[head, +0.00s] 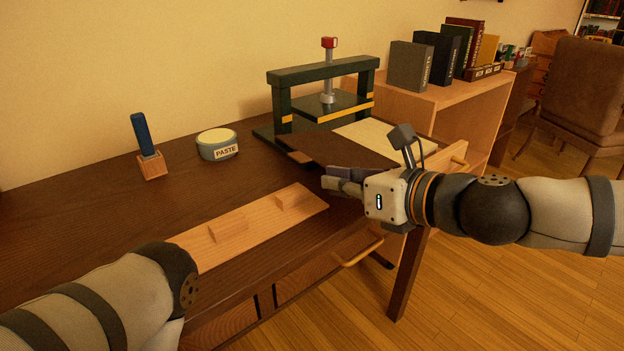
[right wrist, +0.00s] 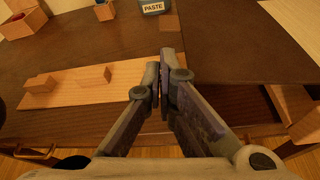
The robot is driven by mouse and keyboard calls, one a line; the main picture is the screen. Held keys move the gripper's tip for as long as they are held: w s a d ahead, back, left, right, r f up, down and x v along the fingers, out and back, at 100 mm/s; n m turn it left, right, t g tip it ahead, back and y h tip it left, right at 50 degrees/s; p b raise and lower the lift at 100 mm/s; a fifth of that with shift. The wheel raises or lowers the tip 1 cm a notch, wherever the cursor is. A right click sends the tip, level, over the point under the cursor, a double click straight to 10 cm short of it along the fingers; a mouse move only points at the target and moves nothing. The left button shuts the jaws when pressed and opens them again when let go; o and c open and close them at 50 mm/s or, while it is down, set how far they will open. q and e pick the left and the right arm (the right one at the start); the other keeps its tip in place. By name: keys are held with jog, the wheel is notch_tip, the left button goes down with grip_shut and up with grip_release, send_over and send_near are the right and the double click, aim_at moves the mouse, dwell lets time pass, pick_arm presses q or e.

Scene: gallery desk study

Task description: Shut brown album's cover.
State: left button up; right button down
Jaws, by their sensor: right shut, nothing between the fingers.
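The brown album lies open in front of the press. Its dark brown cover (head: 345,150) is spread flat on the left, and its cream page (head: 385,139) shows to the right. In the right wrist view the cream page (right wrist: 292,18) is at the top right and the dark cover (right wrist: 235,45) is beside it, hard to tell from the desk. My right gripper (head: 325,182) is shut and empty, just in front of the cover's near edge; its fingertips (right wrist: 162,68) meet in the wrist view. I cannot tell whether they touch the cover. My left arm shows, but its gripper is out of view.
A dark green press (head: 322,72) stands behind the album. A paste tub (head: 217,145) and a blue-handled tool in a wooden block (head: 153,168) stand at the back left. A wooden board with two blocks (head: 262,222) lies at the front. Books (head: 409,67) stand at the right.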

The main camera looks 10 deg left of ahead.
jog(key=x, duration=0.6)
jog(key=shift+a+f, duration=0.2)
jog(key=shift+a, duration=0.15)
jog(key=shift+w+a+f, duration=0.2)
jog(key=shift+w+a, duration=0.25)
jog(key=shift+a, duration=0.05)
jog(key=shift+r, duration=0.1)
